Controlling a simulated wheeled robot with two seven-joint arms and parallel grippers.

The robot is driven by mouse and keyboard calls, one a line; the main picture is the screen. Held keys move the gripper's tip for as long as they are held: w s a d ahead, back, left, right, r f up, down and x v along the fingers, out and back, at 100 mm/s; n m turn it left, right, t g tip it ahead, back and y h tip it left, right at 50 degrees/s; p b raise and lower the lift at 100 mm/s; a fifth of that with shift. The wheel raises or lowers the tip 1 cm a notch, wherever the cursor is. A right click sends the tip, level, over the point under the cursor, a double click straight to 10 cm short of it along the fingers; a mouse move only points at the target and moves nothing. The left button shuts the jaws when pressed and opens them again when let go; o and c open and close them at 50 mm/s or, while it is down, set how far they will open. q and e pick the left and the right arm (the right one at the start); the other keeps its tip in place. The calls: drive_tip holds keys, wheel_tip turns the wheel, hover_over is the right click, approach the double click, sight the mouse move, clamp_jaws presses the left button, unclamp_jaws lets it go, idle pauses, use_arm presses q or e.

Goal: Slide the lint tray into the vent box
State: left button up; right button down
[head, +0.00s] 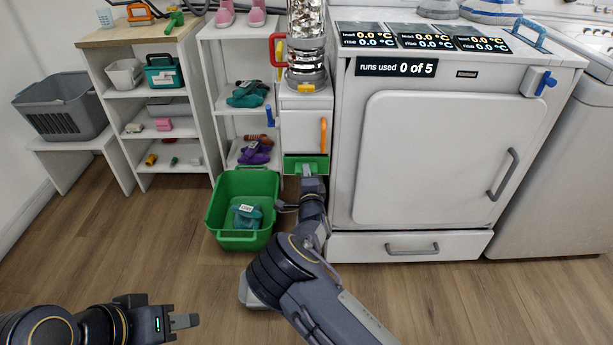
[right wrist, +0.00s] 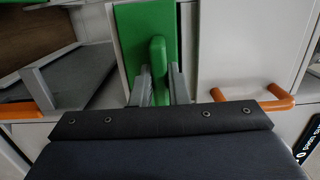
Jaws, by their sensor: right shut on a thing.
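The lint tray (head: 291,164) is green and shows at the foot of the narrow white vent box (head: 301,132). I cannot tell how far in it sits, as my gripper covers part of it. My right gripper (head: 308,172) is at its front. In the right wrist view the tray's green front (right wrist: 145,22) has an upright green handle (right wrist: 158,65), with the right gripper (right wrist: 159,88) shut on it, one finger on each side. My left gripper (head: 185,322) is low at the left, above the floor and away from the tray; its finger gap is not clear.
A green bin (head: 240,242) with a teal item stands on the floor left of the right arm. A white shelf (head: 222,80) stands left of the vent box, a large white machine (head: 440,150) right of it. An orange handle (head: 323,135) sticks out above the tray.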

drive_tip(key=c, duration=1.3)
unclamp_jaws()
